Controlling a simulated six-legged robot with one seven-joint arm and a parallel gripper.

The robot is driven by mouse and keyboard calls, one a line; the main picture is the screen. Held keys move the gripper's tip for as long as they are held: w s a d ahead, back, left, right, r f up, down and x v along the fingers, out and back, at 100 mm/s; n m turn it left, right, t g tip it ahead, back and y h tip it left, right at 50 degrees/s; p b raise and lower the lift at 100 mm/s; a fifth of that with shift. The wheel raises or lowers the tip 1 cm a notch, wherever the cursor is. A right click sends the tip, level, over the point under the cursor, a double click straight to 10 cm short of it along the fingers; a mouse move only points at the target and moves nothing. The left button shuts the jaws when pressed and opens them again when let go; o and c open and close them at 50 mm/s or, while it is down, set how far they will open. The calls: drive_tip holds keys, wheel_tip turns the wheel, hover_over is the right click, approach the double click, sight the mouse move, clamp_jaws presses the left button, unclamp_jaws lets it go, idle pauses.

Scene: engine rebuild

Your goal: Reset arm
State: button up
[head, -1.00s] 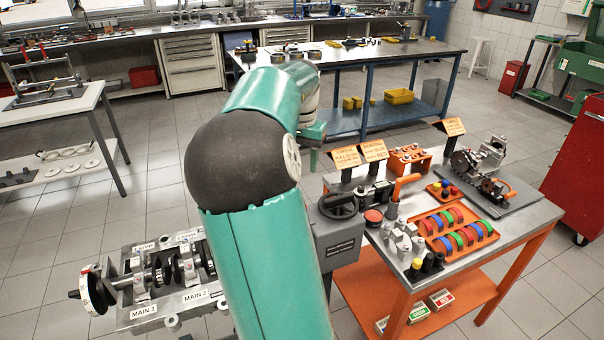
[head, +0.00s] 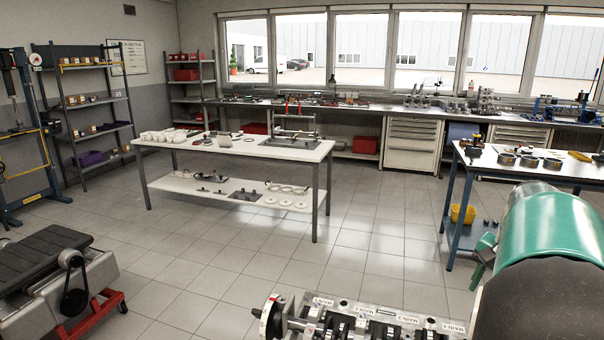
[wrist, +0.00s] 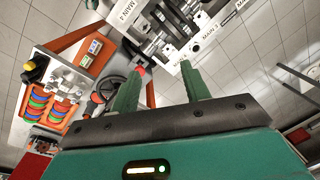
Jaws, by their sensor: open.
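My gripper (wrist: 160,92) is open in the wrist view, its two green fingers apart with nothing held between them. Beyond the fingers lies the engine block with the crankshaft (wrist: 175,28), with its "MAIN" labels. The block also shows at the bottom of the head view (head: 375,322), partly cut off by the frame edge.
An orange cart (wrist: 72,48) with a tray of coloured bearing shells (wrist: 38,100) is left in the wrist view. A white table (head: 240,146) stands mid-room, a blue-legged bench (head: 468,190) at right. A grey machine on a red base (head: 60,280) is lower left. Tiled floor between is clear.

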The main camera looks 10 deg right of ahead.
drive_tip(key=s+a+n+t, duration=0.2)
drive_tip(key=s+a+n, duration=0.2)
drive_tip(key=a, duration=1.3)
drive_tip(key=s+a+f+n+t, duration=0.1)
drive_tip(key=s+a+n, duration=0.4)
drive_tip(key=a, duration=1.1)
drive_tip(key=n+t, duration=0.1)
drive_tip(key=n, duration=0.2)
drive_tip(key=shift+a+n+h, duration=0.3)
drive_tip(key=shift+a+n, duration=0.05)
drive_tip(key=shift+n, duration=0.05)
drive_tip(key=shift+s, duration=0.1)
drive_tip(key=shift+c, duration=1.1)
drive_tip(key=shift+d, duration=0.2)
